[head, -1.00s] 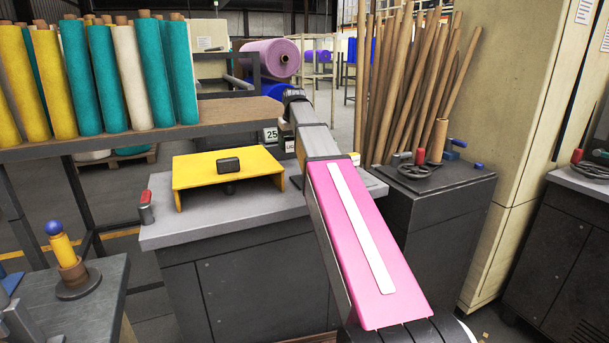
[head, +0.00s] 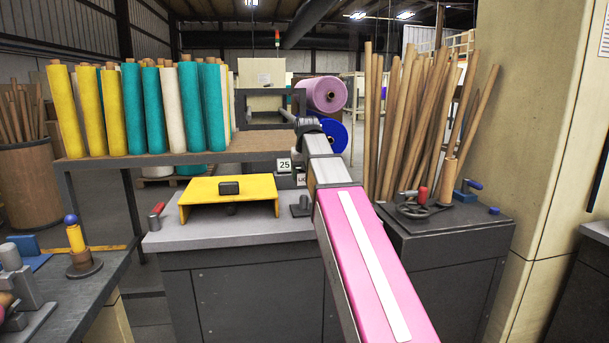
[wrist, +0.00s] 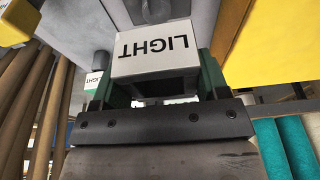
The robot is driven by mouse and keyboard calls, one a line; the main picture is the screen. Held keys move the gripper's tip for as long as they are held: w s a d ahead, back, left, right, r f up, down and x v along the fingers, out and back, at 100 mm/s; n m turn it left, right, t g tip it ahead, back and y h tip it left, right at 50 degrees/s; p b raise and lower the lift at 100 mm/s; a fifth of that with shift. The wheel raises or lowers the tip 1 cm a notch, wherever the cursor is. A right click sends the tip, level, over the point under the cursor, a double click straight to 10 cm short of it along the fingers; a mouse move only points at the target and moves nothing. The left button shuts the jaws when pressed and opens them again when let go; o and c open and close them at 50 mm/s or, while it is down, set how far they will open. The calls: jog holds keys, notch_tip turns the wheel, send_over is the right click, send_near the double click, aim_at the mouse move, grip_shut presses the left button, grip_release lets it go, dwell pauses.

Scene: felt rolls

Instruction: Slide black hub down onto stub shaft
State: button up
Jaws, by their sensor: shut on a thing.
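My gripper (wrist: 158,76) shows in the wrist view, with a green finger on each side. It is shut on a dark piece (wrist: 155,88), which I take for the black hub; little of its shape shows. A pale block marked LIGHT (wrist: 155,48) appears upside down against this piece, and I cannot tell whether they touch. In the head view my arm hides the gripper and what it holds. A short dark post on a base (head: 300,206) stands on the grey bench beside my arm; it may be the stub shaft. I cannot see the hub around any shaft.
A yellow stand (head: 205,191) with a black knob is on the bench (head: 190,238). Signs marked 25 (head: 285,166) and LIG (head: 302,180) are beside my arm. A handwheel (head: 418,210) stands on the dark cabinet at right, before upright tubes (head: 400,130). Felt rolls (head: 153,110) stand behind left.

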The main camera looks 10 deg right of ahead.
aim_at(305, 198)
jog(key=shift+f, duration=0.2)
jog(key=shift+s+x, duration=0.2)
jog(key=shift+x, duration=0.6)
jog(key=shift+s+x, duration=0.2)
jog(key=shift+x, duration=0.65)
jog(key=shift+f, duration=0.25)
jog(key=shift+s+x, duration=0.25)
jog(key=shift+x, duration=0.7)
jog(key=shift+s+x, duration=0.2)
jog(key=shift+x, duration=0.75)
jog(key=shift+s+x, duration=0.25)
jog(key=shift+x, duration=0.8)
jog(key=shift+f, duration=0.1)
jog(key=o, duration=1.1)
